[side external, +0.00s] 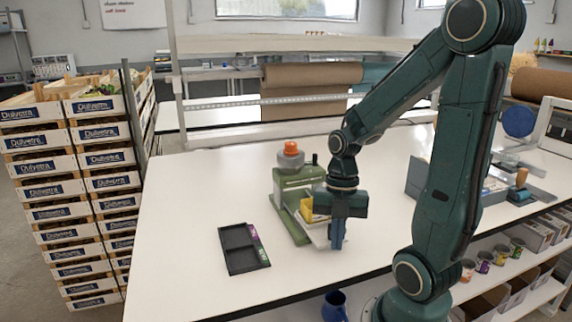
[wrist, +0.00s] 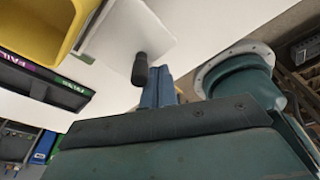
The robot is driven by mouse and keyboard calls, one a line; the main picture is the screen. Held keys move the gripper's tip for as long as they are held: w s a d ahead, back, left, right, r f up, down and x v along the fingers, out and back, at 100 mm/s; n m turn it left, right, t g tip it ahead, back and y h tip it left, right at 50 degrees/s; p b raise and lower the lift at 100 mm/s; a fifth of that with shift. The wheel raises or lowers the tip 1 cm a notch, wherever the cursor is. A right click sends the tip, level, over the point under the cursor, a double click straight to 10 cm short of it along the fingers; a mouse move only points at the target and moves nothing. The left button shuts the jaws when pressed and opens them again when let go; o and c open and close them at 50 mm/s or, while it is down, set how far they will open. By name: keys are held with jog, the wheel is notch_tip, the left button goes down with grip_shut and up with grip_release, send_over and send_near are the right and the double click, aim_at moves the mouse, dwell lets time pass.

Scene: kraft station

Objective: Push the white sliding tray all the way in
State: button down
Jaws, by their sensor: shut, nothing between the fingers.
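The white sliding tray (side external: 318,238) sticks out of the front of a green machine (side external: 292,200) on the table. In the wrist view the white tray (wrist: 112,42) shows a black knob (wrist: 139,69) at its near edge. A yellow open box (side external: 306,211) sits on the tray side of the machine, and it also fills the wrist view's upper left corner (wrist: 45,25). My gripper (side external: 337,244) points down at the tray's outer end, its blue fingers shut and empty. In the wrist view the fingertips (wrist: 158,75) are right beside the knob; I cannot tell whether they touch.
A black two-compartment tray (side external: 230,268) with purple and green labels lies to the left. The machine has an orange button (side external: 291,147) on top. The white table (side external: 180,230) is clear between the black tray and the left edge. Stacked crates (side external: 85,190) stand beyond it.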

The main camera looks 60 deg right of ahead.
aim_at(320, 224)
jog(key=shift+w+d, duration=3.15)
jog(key=shift+w, duration=0.05)
dwell(1.8)
jog(key=shift+s+a, duration=0.3)
dwell(1.0)
jog(key=shift+r, duration=0.15)
jog(key=shift+r, duration=3.35)
